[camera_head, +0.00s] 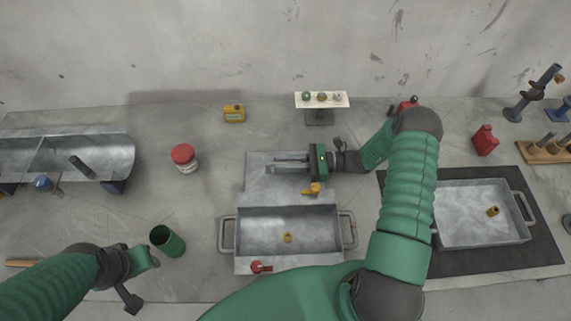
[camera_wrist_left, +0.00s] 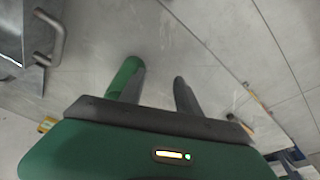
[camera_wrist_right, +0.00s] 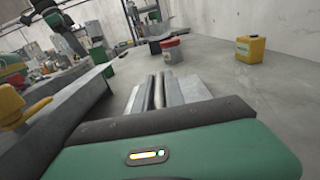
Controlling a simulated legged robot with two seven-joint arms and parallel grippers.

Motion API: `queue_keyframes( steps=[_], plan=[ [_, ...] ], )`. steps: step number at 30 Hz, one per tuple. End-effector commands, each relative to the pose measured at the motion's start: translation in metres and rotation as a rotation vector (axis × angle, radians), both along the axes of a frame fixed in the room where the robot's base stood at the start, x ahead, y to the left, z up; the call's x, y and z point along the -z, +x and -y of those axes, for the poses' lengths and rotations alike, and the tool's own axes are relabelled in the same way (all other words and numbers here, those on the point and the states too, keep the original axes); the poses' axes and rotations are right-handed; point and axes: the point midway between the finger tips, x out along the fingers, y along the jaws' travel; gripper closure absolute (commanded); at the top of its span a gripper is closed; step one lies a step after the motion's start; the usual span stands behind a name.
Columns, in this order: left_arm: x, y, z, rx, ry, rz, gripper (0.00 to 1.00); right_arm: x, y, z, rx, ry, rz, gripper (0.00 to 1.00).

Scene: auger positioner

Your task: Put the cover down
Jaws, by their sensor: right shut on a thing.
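A flat grey metal plate, which looks like the cover (camera_head: 257,187), lies level just behind the grey tray (camera_head: 237,210) in the head view. My right gripper (camera_head: 276,165) reaches over it from the right, fingers pointing left. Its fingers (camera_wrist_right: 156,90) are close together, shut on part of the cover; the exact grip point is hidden. Pale metal shows on both sides of them in the right wrist view. My left gripper (camera_head: 141,272) is at the lower left beside a green cup (camera_head: 169,243). Its fingers (camera_wrist_left: 157,88) are apart, with nothing visible between them.
A yellow knob (camera_head: 312,189) is at the cover's right side. A red handle (camera_head: 261,267) is before the tray. A red-lidded jar (camera_head: 184,155), yellow can (camera_head: 234,113) and small stand (camera_head: 320,101) are farther back. Another tray (camera_head: 460,241) is on a dark mat at right.

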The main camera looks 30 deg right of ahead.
Motion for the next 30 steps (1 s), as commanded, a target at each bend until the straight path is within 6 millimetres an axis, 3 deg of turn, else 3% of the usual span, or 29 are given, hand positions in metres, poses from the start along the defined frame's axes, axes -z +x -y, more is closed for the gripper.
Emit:
queue_keyframes(
  steps=[10, 11, 15, 25, 30],
  plan=[
    [0.001, 0.0, 0.0, 0.0, 0.0, 0.0, 0.6, 0.009, 0.0, 0.0, 0.0, 0.0, 0.002, 1.0],
    [0.001, 0.0, 0.0, 0.0, 0.0, 0.0, 0.6, 0.01, 0.0, 0.0, 0.001, -0.001, 0.0, 0.82],
    [0.001, 0.0, 0.0, 0.0, 0.0, 0.0, 0.6, 0.009, 0.0, -0.001, 0.0, -0.001, 0.0, 0.64],
    [0.001, 0.0, 0.0, 0.0, 0.0, 0.0, 0.6, 0.01, -0.001, 0.003, 0.002, 0.0, 0.001, 0.64],
    [0.01, 0.0, 0.0, 0.0, 0.0, 0.0, 0.6, 0.012, -0.014, 0.03, 0.004, -0.002, 0.002, 0.64]
  ],
)
